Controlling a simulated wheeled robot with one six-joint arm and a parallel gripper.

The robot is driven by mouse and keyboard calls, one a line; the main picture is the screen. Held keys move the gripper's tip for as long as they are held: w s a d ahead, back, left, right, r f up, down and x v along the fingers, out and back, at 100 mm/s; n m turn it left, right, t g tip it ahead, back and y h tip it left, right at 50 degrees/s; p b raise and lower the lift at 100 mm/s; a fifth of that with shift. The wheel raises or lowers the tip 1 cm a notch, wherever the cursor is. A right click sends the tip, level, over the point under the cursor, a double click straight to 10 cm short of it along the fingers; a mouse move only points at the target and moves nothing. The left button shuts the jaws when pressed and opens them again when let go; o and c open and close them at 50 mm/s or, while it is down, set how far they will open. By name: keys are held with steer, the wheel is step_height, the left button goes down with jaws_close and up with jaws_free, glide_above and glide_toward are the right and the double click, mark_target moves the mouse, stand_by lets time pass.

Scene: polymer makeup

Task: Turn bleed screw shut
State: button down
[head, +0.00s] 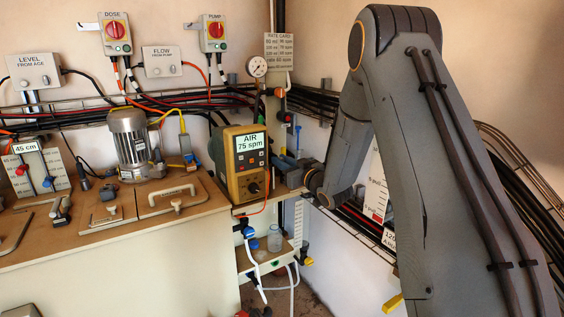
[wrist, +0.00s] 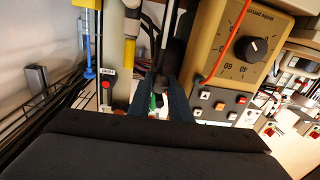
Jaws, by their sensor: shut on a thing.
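The dosing pump (head: 246,162) is an orange-brown box whose display reads AIR 75 spm. In the wrist view its face (wrist: 235,60) is close, with a black dial and several buttons. My gripper (head: 290,172) is against the pump's right side in the head view. In the wrist view my gripper (wrist: 168,78) has its two dark fingers close together, shut on a small part beside the pump face. This part appears to be the bleed screw, but the fingers hide it almost fully, so its turn position cannot be told.
An orange cable (wrist: 220,48) runs down close beside the fingers. A yellow-ended tube (wrist: 130,50) and a red button (wrist: 107,85) are to their left. A pressure gauge (head: 256,67) is on the wall above. A clear bottle (head: 275,238) stands on the shelf below.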

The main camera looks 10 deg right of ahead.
steer(key=m+p, duration=0.1)
steer(key=m, duration=0.5)
steer(key=shift+t, duration=0.3)
steer(key=m+p, duration=0.1)
steer(key=m, duration=0.6)
steer(key=shift+h, duration=0.4)
steer(key=m+p, duration=0.1)
steer(key=m, duration=0.2)
steer(key=shift+m+t, duration=0.3)
steer(key=shift+m, duration=0.1)
steer(key=shift+m+h+p, duration=0.3)
steer(key=shift+m+p, duration=0.2)
steer(key=shift+m, duration=1.7)
steer(key=shift+d, duration=0.1)
steer(key=c, duration=1.6)
jaws_free()
steer(key=shift+c, duration=0.2)
